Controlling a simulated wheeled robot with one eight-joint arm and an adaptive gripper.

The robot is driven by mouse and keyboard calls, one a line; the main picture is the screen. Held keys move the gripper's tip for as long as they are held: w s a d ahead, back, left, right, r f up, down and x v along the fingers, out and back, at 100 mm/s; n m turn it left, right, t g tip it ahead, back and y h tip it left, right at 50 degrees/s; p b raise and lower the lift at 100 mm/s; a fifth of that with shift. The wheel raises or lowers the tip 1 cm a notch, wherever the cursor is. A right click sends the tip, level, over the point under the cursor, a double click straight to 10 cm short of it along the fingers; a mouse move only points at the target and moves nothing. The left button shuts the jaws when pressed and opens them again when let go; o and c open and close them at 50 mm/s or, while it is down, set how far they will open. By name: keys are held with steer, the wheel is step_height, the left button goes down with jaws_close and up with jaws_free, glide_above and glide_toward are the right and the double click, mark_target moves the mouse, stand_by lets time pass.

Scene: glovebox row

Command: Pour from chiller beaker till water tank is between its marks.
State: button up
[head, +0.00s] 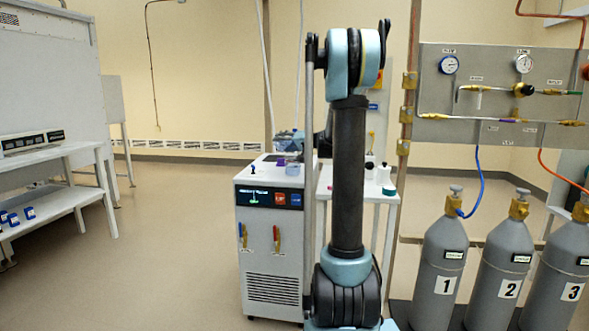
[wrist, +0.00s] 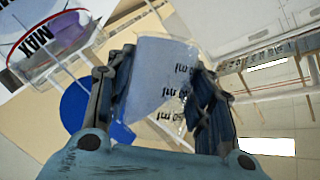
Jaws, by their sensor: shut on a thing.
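My gripper (wrist: 158,85) is shut on the clear chiller beaker (wrist: 155,75), with one finger on each side. Black ml markings on the beaker appear turned over, and the wrist picture itself is strongly rolled. The liquid level in the beaker is hard to tell. The water tank (wrist: 55,62), clear with a MAX mark, is at the upper left of the wrist view, apart from the beaker in the picture. Its water level and lower mark are not clear. In the head view the chiller (head: 272,245) stands behind my arm, which hides the gripper.
A blue disc (wrist: 88,108) shows beside the beaker in the wrist view. A white side table (head: 375,192) with small bottles stands right of the chiller. Numbered gas cylinders (head: 440,265) stand at the right. A white bench (head: 60,155) is at the left, with open floor between.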

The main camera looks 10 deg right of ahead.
steer(key=shift+f+m+p, duration=0.2)
steer(key=shift+m+p, duration=0.1)
steer(key=shift+p, duration=0.1)
stand_by(0.6)
steer(key=shift+r+m+y+p, duration=0.25)
steer(key=shift+m+y+p, duration=0.15)
steer(key=shift+p, duration=0.15)
stand_by(1.0)
steer(key=shift+d+r+m+t+y, duration=0.15)
steer(key=shift+r+m+t, duration=0.15)
steer(key=shift+m, duration=0.25)
steer(key=shift+a+r+m+t+y, duration=0.15)
steer(key=shift+r+m+t, duration=0.15)
steer(key=shift+m, duration=0.25)
stand_by(3.3)
steer(key=shift+d+f, duration=0.1)
stand_by(0.4)
